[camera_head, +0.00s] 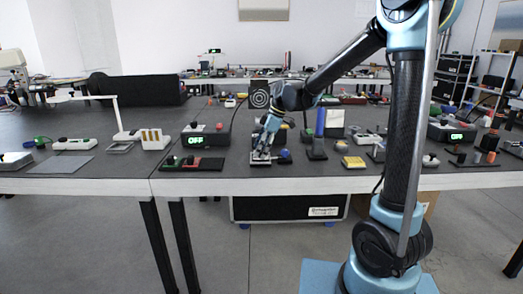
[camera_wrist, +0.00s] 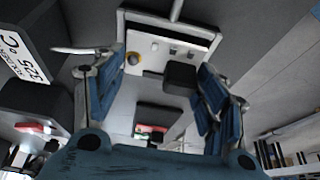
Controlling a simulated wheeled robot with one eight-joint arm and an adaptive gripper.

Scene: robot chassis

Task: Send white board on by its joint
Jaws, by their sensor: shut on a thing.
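The white board (camera_wrist: 158,48) is a pale flat piece with a yellow-brown knob and a black block on it in the wrist view. My gripper (camera_wrist: 160,78) has its blue fingers on either side of the board and is shut on it. In the head view, my gripper (camera_head: 264,148) points down at the table's front part, over the small white board (camera_head: 261,159). The exact contact of the fingertips is partly hidden, and the board's joint cannot be made out.
A black box with an OFF display (camera_head: 205,136) and a dark strip with colored buttons (camera_head: 192,164) stand to the left. A blue upright block (camera_head: 320,122) and a yellow block (camera_head: 354,162) stand to the right. The table's front edge (camera_head: 240,185) is close.

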